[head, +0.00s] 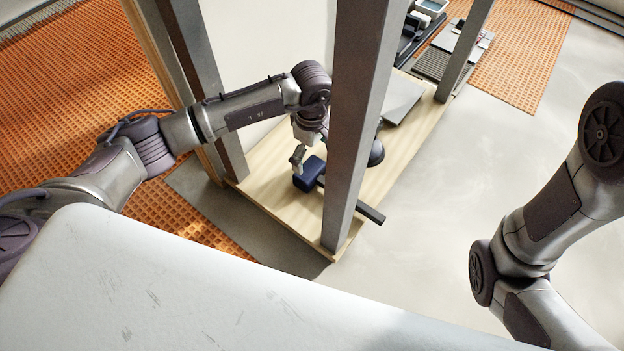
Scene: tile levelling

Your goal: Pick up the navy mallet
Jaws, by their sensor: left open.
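The navy mallet (307,174) lies on the light wooden board, its blocky head left of a grey upright post. Its dark handle (369,213) comes out on the post's right side and reaches past the board's edge. The post hides the middle of the handle. My left gripper (301,157) is open just above and beside the mallet head, with one finger clearly seen. I cannot tell whether it touches the head. My right arm shows at the right, but its gripper is out of the picture.
Grey upright posts (362,110) stand on the wooden board (262,178) close around my left arm. A dark rounded thing (376,153) and a grey flat tile (402,98) lie behind. Orange perforated matting (70,85) covers the left floor. Bare floor is clear at right.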

